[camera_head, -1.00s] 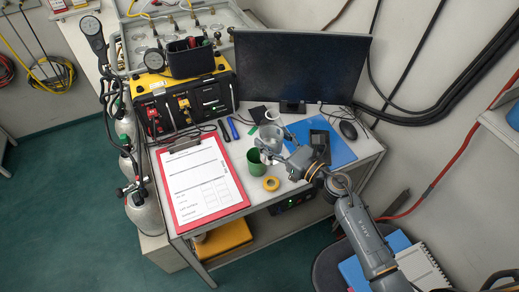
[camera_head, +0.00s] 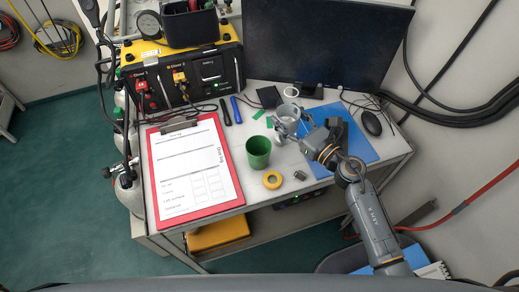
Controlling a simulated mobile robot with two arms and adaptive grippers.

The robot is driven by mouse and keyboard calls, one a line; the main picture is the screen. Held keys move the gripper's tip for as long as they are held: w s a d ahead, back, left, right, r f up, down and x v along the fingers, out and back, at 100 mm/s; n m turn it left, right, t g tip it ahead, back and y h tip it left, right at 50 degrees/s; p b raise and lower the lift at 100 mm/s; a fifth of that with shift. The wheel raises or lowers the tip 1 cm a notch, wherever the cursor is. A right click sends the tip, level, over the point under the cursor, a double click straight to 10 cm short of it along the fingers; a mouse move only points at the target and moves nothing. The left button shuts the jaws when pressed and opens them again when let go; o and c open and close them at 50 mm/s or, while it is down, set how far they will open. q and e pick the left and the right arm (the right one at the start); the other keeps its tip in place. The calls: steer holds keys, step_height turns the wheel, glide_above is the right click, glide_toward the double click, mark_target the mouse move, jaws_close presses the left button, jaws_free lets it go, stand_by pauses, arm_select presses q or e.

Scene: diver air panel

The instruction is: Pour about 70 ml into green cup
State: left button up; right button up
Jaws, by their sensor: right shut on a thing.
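The green cup (camera_head: 258,153) stands upright on the table, just right of the red clipboard. Its contents cannot be made out. My right gripper (camera_head: 290,129) is behind and to the right of the cup, apart from it. It is shut on a clear grey vessel (camera_head: 286,113), which looks close to upright. The fingers partly hide the vessel, and any liquid in it cannot be made out. My left gripper is not in view.
The red clipboard (camera_head: 153,190) lies left of the cup. A yellow tape roll (camera_head: 272,181) and a small metal piece (camera_head: 300,175) lie in front. A blue mat (camera_head: 357,148) lies under my right arm. The monitor (camera_head: 320,45) and yellow-black panel (camera_head: 185,80) stand behind.

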steer(key=shift+w+d+f+b, duration=0.15)
steer(key=shift+w+f+b, duration=0.15)
steer(key=shift+f, duration=0.4)
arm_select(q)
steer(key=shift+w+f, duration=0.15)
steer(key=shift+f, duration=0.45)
arm_select(e)
steer(key=shift+s+r, duration=0.1)
steer(key=shift+s, duration=0.05)
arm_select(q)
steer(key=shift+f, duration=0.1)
arm_select(e)
steer(key=shift+n, duration=0.3)
